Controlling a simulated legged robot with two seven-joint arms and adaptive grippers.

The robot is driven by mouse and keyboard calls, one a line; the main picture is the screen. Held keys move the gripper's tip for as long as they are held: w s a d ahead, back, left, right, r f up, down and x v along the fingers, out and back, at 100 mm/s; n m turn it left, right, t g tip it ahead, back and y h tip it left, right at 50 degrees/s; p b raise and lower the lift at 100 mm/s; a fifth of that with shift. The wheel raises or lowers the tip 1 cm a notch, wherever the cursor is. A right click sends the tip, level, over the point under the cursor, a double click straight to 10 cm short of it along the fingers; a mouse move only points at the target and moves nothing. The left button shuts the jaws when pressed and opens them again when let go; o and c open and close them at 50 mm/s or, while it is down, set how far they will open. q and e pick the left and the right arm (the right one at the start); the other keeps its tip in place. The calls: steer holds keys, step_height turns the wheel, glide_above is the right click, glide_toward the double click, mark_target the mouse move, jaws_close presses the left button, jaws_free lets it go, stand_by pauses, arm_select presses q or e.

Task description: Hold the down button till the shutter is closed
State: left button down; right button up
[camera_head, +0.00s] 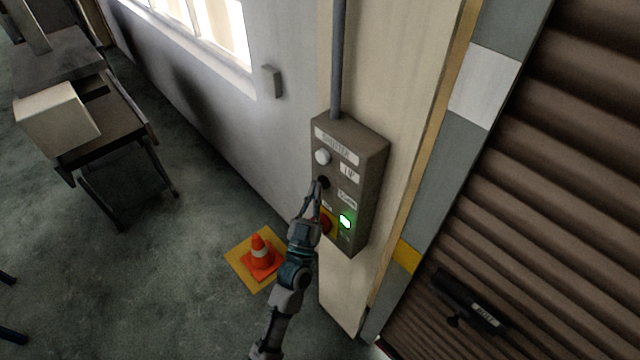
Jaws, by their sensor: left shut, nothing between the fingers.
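A grey control box (366,165) is fixed to a cream post. It has a white round button (322,157) at the top beside an "UP" label. Below it is a dark round button (323,182), partly hidden by my left gripper (317,186). The gripper is shut and empty, its fingertips at the dark button; I cannot tell if it is pressed in. A green light (345,221) glows lower down, and a red button (326,224) on yellow is partly covered by my gripper. The brown slatted shutter (570,170) fills the right side, its slats spanning the visible opening. My right gripper is out of view.
An orange traffic cone (261,254) stands on a yellow floor square below the box. A table (112,128) with a pale box (56,120) is at the left. A dark handle (467,302) sits on the shutter. Open floor lies between.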

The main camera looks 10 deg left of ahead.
arm_select(q)
steer(key=shift+s+a, duration=0.1)
steer(key=shift+s+a+p, duration=0.35)
steer(key=shift+s+a, duration=0.15)
steer(key=shift+s, duration=0.1)
stand_by(0.3)
steer(key=s+a, duration=0.1)
steer(key=s, duration=0.1)
steer(key=s+a+p, duration=0.1)
steer(key=s+a, duration=0.1)
steer(key=shift+a, duration=0.1)
stand_by(0.6)
